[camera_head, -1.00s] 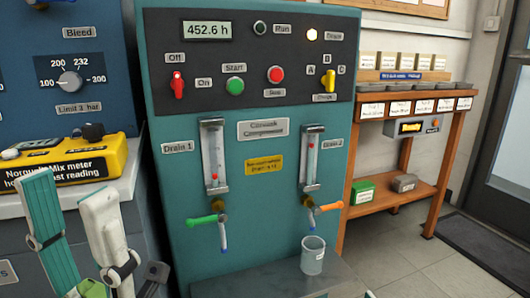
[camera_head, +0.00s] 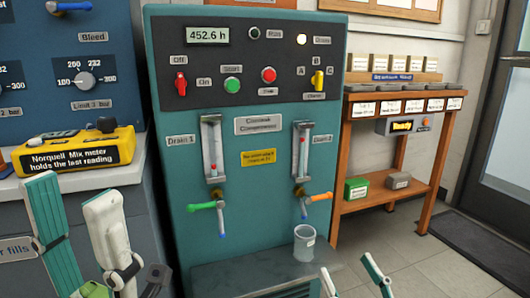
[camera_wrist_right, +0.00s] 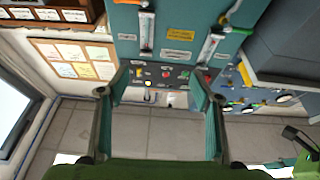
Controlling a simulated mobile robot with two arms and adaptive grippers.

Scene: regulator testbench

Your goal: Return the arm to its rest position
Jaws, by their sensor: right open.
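My right gripper (camera_head: 355,280) shows only by its fingertips at the bottom edge of the head view, to the right of a clear cup (camera_head: 304,244). In the right wrist view my right gripper (camera_wrist_right: 162,82) is open, with nothing between its fingers. The rest of the right arm is hidden in the head view. My left gripper (camera_head: 76,198) is at the lower left of the head view, its teal and white fingers apart and empty. It is in front of the grey counter.
The teal compressor cabinet (camera_head: 252,205) stands ahead, with a green drain handle (camera_head: 201,206) and an orange one (camera_head: 319,196). The cup stands on its low ledge. A yellow meter (camera_head: 75,149) is on the left counter. A wooden bench (camera_head: 386,204) stands right, beside open floor.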

